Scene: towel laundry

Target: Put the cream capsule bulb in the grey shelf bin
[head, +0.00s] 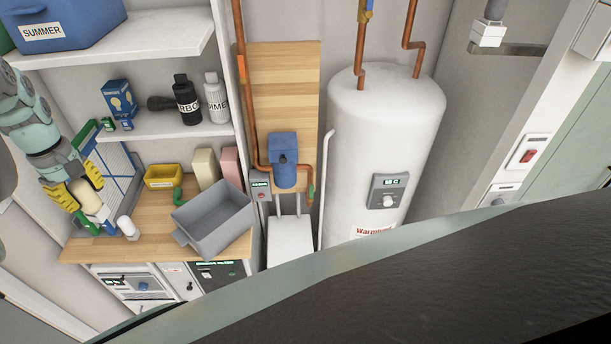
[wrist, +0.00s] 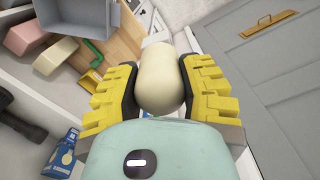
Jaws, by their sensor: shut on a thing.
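The cream capsule bulb (head: 91,204) is a smooth, rounded cream body between the yellow fingers of my gripper (head: 86,196) at the left of the head view. In the wrist view the bulb (wrist: 161,78) fills the space between the fingers of my gripper (wrist: 159,70), which is shut on it. The grey shelf bin (head: 205,238) is an open, tilted-looking box at the right of the wooden counter, to the right of my gripper. Part of the bin (wrist: 62,20) shows at the top left of the wrist view. I see nothing inside it.
The wooden counter (head: 150,247) also holds a yellow bin (head: 163,184), a green item (head: 178,195), cream and pink blocks (head: 205,168) and a white cylinder (head: 129,229) near my gripper. Above, a white shelf (head: 155,128) carries a blue bulb box (head: 118,98) and dark and white bottles (head: 187,100).

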